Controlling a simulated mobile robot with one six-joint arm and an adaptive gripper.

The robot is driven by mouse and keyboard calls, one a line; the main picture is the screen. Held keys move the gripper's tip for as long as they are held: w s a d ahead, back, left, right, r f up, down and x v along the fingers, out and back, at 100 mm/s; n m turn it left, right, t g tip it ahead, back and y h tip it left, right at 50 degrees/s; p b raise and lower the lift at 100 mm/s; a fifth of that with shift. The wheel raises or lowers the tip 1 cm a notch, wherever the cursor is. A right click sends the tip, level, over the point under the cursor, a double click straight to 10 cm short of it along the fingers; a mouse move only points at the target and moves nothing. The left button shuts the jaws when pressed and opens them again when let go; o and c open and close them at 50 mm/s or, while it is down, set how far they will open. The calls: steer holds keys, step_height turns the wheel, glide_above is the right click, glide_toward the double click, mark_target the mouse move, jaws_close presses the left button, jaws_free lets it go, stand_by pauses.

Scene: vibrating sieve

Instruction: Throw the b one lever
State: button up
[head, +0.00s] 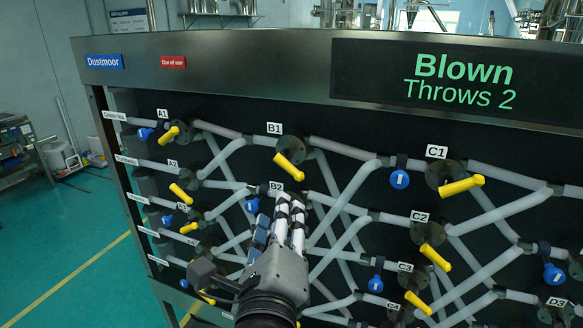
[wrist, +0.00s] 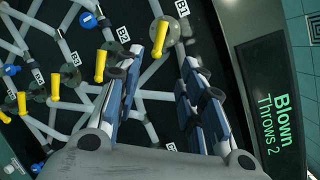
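The B1 lever (head: 290,165) is a yellow handle on a dark round hub, under the B1 label (head: 274,128). It slants down to the right in the head view. My gripper (head: 280,205) is just below the B1 lever in the head view and covers the B2 lever area. In the wrist view my gripper (wrist: 174,60) is open, with a gap between its fingers and nothing held. Contact cannot be told.
Neighbouring yellow levers A1 (head: 170,134), C1 (head: 461,185) and C2 (head: 435,257) stick out of the panel. Blue round tags (head: 399,179) and pale crossing pipes (head: 340,148) surround them. A sign (head: 460,80) reads "Blown Throws 2". Green floor (head: 70,240) is free at left.

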mark_target(286, 168)
steer(key=w+p, duration=0.7)
steer(key=w, duration=1)
steer(key=shift+w+p, duration=0.25)
steer(key=shift+p, duration=0.1)
steer(key=shift+c, duration=0.5)
steer(key=shift+s, duration=0.1)
jaws_close()
